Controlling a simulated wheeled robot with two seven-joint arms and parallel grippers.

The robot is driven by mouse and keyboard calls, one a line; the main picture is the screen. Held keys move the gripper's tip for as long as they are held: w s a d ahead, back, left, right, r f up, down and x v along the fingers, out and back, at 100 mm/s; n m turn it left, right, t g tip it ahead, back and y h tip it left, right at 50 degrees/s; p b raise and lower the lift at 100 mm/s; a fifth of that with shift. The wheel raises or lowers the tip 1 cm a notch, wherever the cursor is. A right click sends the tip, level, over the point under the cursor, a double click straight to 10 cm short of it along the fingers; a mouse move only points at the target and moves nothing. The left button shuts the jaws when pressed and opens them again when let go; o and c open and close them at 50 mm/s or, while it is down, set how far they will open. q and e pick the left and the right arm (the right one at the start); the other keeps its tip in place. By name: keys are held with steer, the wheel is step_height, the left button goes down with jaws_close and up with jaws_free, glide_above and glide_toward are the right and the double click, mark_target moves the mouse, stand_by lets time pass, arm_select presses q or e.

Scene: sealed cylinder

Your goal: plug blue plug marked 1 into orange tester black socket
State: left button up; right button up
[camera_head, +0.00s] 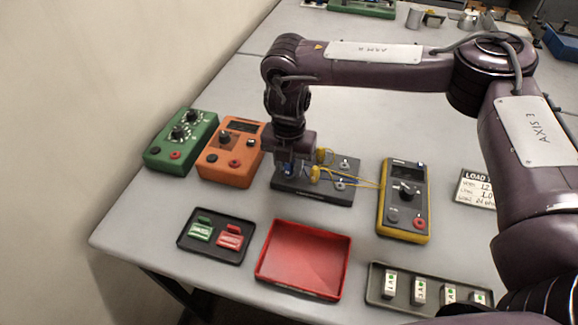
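The orange tester (245,151) stands at the left with a dark screen and a knob. Its black socket (212,157) is on the lower left of its face, beside a red socket (235,163). My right gripper (288,172) points down over the left part of a dark block (315,198), just right of the orange tester. A small blue patch shows at its fingertips, perhaps the blue plug; its mark cannot be read. The fingers are small and partly hidden, so whether they grip it is unclear. My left gripper is out of view.
A green tester (181,140) stands left of the orange one. Yellow plugs (316,173) on the block have wires to a yellow meter (405,200). A black tray (216,252), a red tray (303,262) and a grey tray (430,306) lie in front.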

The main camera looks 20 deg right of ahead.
jaws_close()
steer(key=shift+r, duration=0.15)
steer(key=shift+r+p, duration=2.5)
steer(key=shift+r, duration=0.35)
steer(key=s+d+r+m, duration=0.2)
steer(key=m, duration=1.2)
steer(key=s+d+r+m+b, duration=0.1)
steer(key=s+d+r+m, duration=0.1)
steer(key=m, duration=1.3)
steer(key=shift+s+r, duration=0.35)
steer(key=shift+s, duration=0.35)
